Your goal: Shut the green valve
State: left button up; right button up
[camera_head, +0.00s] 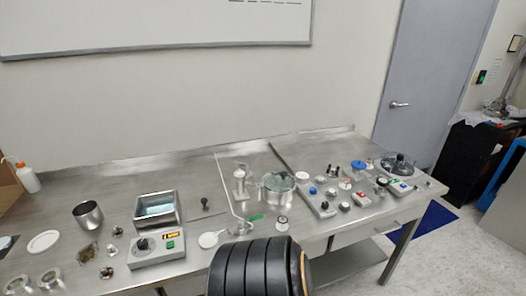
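A small green handle (256,217), which looks like the green valve, shows near the middle of the steel table. It lies just in front of a round metal vessel (277,190) with a glassy top and beside a small gauge (282,224). The handle is too small to tell whether the valve is open or shut. A black ribbed part, apparently of my own arm, rises at the bottom centre, just in front of the handle. It hides part of the table's front edge. Neither gripper shows in the head view.
The steel table (110,178) runs along the wall. A control box (155,250) and a square metal bath (157,207) stand left of the handle. Boxes with knobs (318,202) stand to the right. A white bottle (28,178) stands far left. The table's back strip is mostly clear.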

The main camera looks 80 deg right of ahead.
aim_at(241, 222)
jog(key=z, duration=2.55)
